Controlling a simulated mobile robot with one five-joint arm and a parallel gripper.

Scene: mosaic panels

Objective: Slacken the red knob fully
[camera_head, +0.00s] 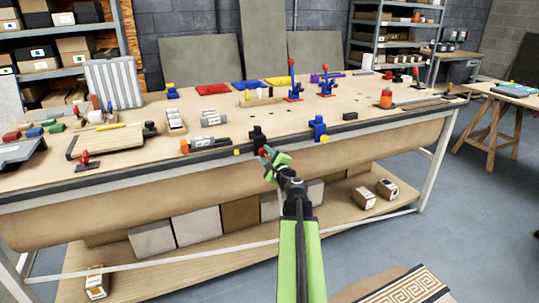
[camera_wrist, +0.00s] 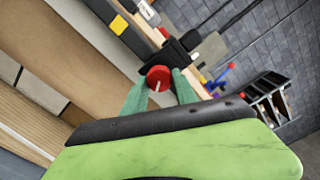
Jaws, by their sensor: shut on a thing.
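The red knob (camera_wrist: 158,79) is a round disc with a pale line across its face. It sits on a black clamp (camera_wrist: 180,50) at the table's front edge. My gripper (camera_wrist: 159,84) has its two green fingers on either side of the knob and is shut on it. In the head view my gripper (camera_head: 268,156) reaches the front edge, and only a little of the red knob (camera_head: 262,152) shows between its fingers. The black clamp (camera_head: 257,136) stands just above it.
A blue clamp (camera_head: 318,128) with a yellow knob (camera_head: 324,139) is to the right on the same edge. The workbench (camera_head: 200,100) carries many tools and blocks. Boxes (camera_head: 194,231) stand on the lower shelf.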

